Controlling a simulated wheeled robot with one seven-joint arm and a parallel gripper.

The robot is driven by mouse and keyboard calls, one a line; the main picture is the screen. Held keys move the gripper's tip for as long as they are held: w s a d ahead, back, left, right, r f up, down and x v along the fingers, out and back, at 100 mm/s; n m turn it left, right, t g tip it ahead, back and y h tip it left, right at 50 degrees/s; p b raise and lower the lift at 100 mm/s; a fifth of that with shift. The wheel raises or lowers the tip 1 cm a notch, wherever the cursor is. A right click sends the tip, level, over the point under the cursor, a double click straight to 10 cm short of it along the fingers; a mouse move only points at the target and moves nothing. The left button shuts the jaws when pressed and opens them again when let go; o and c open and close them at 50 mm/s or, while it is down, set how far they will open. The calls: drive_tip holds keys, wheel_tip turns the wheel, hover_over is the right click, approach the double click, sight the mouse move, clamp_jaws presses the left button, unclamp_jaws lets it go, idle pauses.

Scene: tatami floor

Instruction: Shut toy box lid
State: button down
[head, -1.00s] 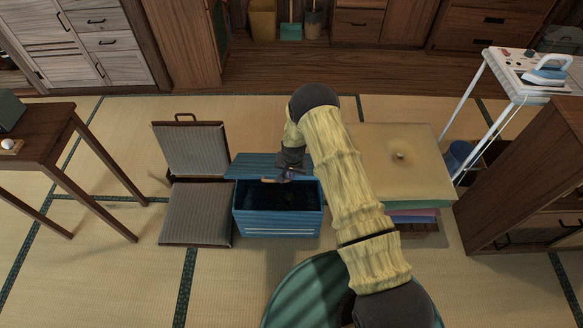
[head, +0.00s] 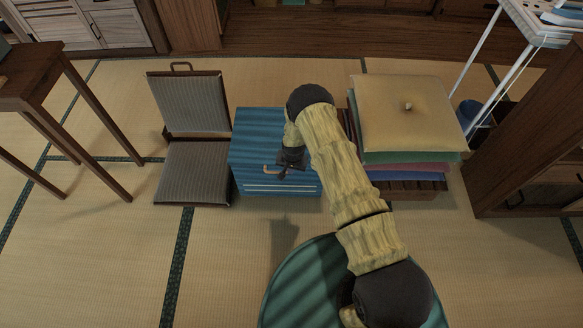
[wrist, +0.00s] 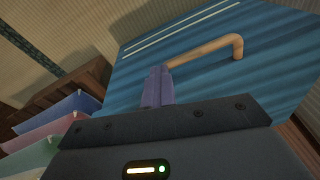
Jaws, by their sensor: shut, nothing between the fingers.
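The blue toy box (head: 284,189) stands on the tatami in front of me. Its blue lid (head: 255,135) lies down over the top, and no dark inside shows. A tan bar handle (head: 271,170) is on the lid near its front edge. My gripper (head: 290,168) is over the front part of the lid, beside the handle. In the wrist view my gripper (wrist: 157,88) has its fingers together, near one end of the handle (wrist: 215,46) on the lid (wrist: 210,80). I cannot tell whether the fingertips touch the lid. My arm hides the lid's right side.
A legless floor chair (head: 190,125) stands close on the left. A stack of cushions (head: 405,115) is close on the right. A wooden table (head: 50,85) is at far left and a wooden cabinet (head: 535,140) at far right. Tatami in front is free.

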drive_tip(key=shift+s+d+f, duration=0.1)
drive_tip(key=shift+s+f, duration=0.1)
drive_tip(key=shift+f, duration=0.25)
drive_tip(key=shift+s+d+f, duration=0.1)
drive_tip(key=shift+s+f, duration=0.05)
drive_tip(key=shift+f, duration=0.25)
drive_tip(key=shift+w, duration=0.1)
wheel_tip(320, 180, up, 6)
drive_tip(key=p, duration=0.5)
drive_tip(key=s+r, duration=0.1)
drive_tip(key=s, duration=0.8)
drive_tip(key=shift+s+d+r, duration=0.25)
drive_tip(key=shift+r, duration=0.1)
drive_tip(key=shift+w+r, duration=0.1)
